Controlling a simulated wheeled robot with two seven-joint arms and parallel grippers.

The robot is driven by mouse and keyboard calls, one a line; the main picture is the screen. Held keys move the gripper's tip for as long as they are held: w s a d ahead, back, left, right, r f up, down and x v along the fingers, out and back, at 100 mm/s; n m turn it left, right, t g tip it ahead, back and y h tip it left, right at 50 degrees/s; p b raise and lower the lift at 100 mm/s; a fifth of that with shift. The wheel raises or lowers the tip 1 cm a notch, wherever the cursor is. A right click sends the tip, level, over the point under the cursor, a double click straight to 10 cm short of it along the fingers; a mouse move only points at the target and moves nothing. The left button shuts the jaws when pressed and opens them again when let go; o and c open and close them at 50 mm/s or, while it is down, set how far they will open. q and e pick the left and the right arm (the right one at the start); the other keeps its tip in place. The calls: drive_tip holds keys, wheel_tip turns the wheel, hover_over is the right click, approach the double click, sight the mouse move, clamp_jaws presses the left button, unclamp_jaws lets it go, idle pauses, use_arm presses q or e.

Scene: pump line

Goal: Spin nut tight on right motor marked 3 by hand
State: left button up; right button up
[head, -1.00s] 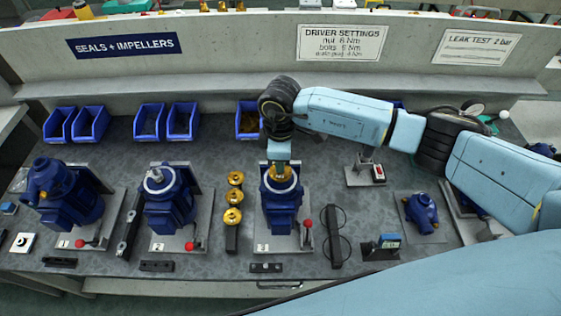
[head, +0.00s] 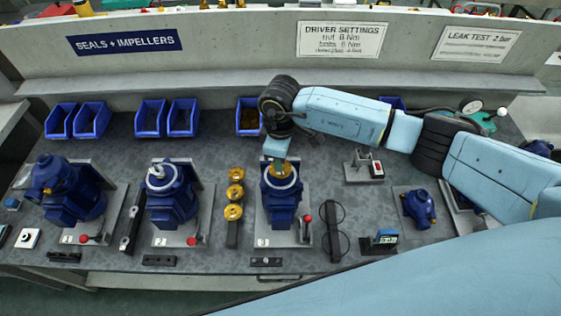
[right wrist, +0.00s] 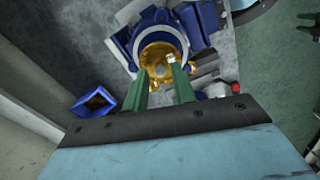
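The blue motor marked 3 (head: 281,200) stands on its grey plate, the rightmost of the upright motors. A brass impeller (head: 287,184) sits in its open top; it also shows in the right wrist view (right wrist: 157,50). My right gripper (head: 281,169) reaches down over this motor. In the right wrist view its two green fingers (right wrist: 163,74) stand apart at the impeller's hub, with brass visible between them. A small pale piece, perhaps the nut, shows by one fingertip; I cannot tell whether the fingers touch it. My left gripper is not in view.
Motors 2 (head: 170,200) and 1 (head: 70,192) stand to the left. Spare brass impellers (head: 234,192) are lined up just left of motor 3. A red-knobbed lever (head: 307,219) and a black wire stand (head: 335,230) are close on its right. Blue bins (head: 183,118) line the back.

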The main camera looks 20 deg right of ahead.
drive_tip(key=shift+r+p, duration=2)
drive_tip(key=shift+r, duration=0.3)
